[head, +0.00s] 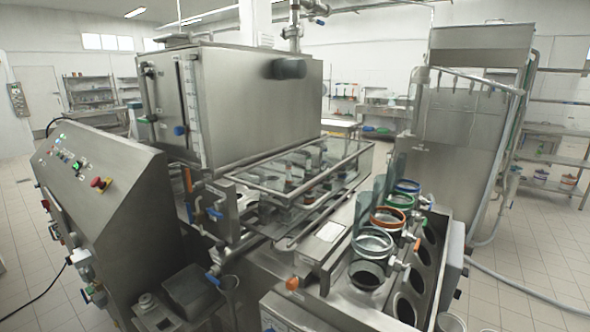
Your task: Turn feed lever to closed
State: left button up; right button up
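I cannot tell for sure which handle is the feed lever. On the steel filling machine (250,100), a blue handle (213,214) sits on pipework below the tank. Another blue handle (180,130) is on the front face of the tank beside the sight gauge (190,105). An orange handle (187,178) stands upright under the tank. A small blue lever (213,279) is on a pipe lower down, and an orange knob (292,284) is near the front edge. Whether any valve is open or closed is too small to tell. Neither of my grippers is visible.
A slanted control panel (125,185) with buttons and a red stop knob (101,184) stands at the left. A glass guard (300,170) covers the middle. Cup rings (373,241) and round holes line the right side. Tiled floor (535,235) is open at the right, crossed by a hose.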

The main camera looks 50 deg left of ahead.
aim_at(191, 188)
jog(key=k+j+z, duration=0.1)
jog(key=z, duration=0.3)
jog(key=j+z, duration=0.1)
jog(key=z, duration=0.25)
jog(key=k+z, duration=0.2)
jog(key=z, duration=0.2)
jog(key=k+j+u, duration=0.1)
jog(key=u, duration=0.35)
jog(key=k+j+u, duration=0.2)
jog(key=u, duration=0.65)
jog(key=j+u, duration=0.1)
jog(key=u, duration=0.35)
jog(key=k+j+u, duration=0.1)
jog(key=u, duration=0.7)
jog(key=j+u, duration=0.15)
jog(key=u, duration=0.7)
